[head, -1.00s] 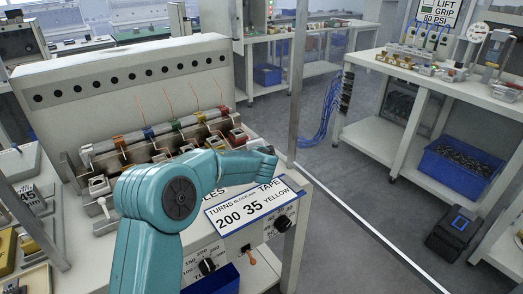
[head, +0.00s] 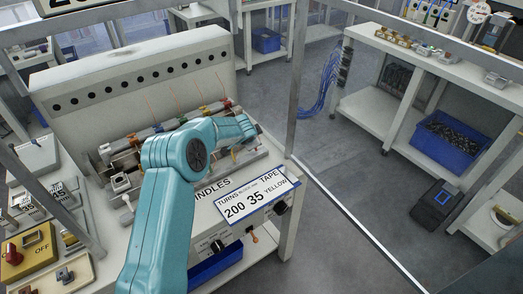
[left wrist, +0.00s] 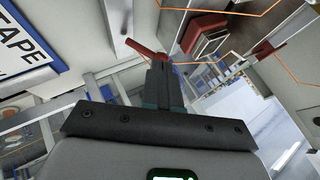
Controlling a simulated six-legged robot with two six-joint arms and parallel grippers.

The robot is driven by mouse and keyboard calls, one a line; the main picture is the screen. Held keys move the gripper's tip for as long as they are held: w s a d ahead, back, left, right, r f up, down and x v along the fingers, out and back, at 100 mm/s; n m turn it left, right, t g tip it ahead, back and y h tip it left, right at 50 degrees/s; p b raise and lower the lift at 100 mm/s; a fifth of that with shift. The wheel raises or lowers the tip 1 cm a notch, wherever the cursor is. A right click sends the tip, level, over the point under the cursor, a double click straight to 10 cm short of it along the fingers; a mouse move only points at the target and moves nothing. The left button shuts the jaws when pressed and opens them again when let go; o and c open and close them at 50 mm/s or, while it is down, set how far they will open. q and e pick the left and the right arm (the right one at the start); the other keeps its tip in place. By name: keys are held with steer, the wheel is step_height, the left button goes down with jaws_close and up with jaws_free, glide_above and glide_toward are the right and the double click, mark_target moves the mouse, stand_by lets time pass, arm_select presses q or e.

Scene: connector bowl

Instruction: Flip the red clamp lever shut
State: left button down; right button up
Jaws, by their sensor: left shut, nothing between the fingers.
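The red clamp lever (left wrist: 140,48) shows in the left wrist view as a thin red bar, slanting up and left from just beyond my fingertips. My left gripper (left wrist: 160,72) is shut and empty, its tips close to the lever; I cannot tell whether they touch. A larger red block (left wrist: 203,32) lies just past it, to the right. In the head view my left gripper (head: 248,128) is over the right end of the row of coloured clamps, and my arm covers part of the row. The lever is not clear there. My right gripper is not in view.
The winding machine's tall back panel (head: 140,75) stands behind the clamp row. Thin copper wires (left wrist: 280,75) run near the gripper. The sign (head: 258,199) and knobs are on the front. A metal post (head: 297,80) stands right of the machine, with open floor beyond.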

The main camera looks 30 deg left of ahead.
arm_select(q)
steer(key=shift+d+r+p, duration=0.1)
steer(key=shift+r+p, duration=0.35)
steer(key=shift+r, duration=0.45)
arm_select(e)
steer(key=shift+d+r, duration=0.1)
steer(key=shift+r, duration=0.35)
